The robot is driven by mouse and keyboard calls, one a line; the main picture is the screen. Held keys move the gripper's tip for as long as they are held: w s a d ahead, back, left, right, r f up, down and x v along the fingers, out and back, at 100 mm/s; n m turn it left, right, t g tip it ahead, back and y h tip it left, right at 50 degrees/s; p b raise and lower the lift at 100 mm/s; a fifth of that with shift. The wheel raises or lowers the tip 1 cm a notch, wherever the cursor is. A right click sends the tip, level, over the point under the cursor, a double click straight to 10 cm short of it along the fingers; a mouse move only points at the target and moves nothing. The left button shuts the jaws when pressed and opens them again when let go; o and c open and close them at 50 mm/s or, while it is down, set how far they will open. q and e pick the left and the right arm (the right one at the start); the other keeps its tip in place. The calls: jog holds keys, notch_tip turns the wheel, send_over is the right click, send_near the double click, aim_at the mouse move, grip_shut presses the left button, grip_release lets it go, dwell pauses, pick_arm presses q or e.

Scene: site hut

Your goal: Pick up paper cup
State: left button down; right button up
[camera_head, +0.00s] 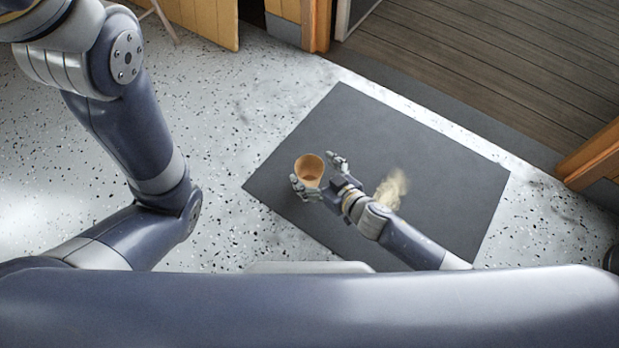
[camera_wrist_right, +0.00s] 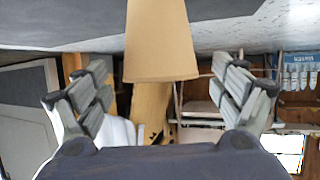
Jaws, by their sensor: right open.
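The paper cup (camera_head: 309,172) is plain tan-brown, and its open mouth faces up toward the head camera. It appears to stand upright on the dark mat (camera_head: 365,125). My right gripper (camera_head: 321,175) is open, with one finger on the near side of the cup and the other off to its right. In the right wrist view the cup (camera_wrist_right: 160,45) shows upside down, centred between the spread fingers of the right gripper (camera_wrist_right: 160,95), with a gap on both sides. My left arm is in the head view, but its gripper is not.
A pale beige patch (camera_head: 392,188) lies on the mat beside my right forearm. Speckled floor (camera_head: 240,100) surrounds the mat and is clear on the left. A wooden door frame (camera_head: 595,155) and plank floor (camera_head: 470,65) are beyond the mat.

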jog(key=shift+b+x, duration=0.45)
jog(key=shift+x, duration=0.85)
jog(key=shift+c, duration=0.3)
jog(key=c, duration=0.8)
jog(key=shift+o, duration=0.2)
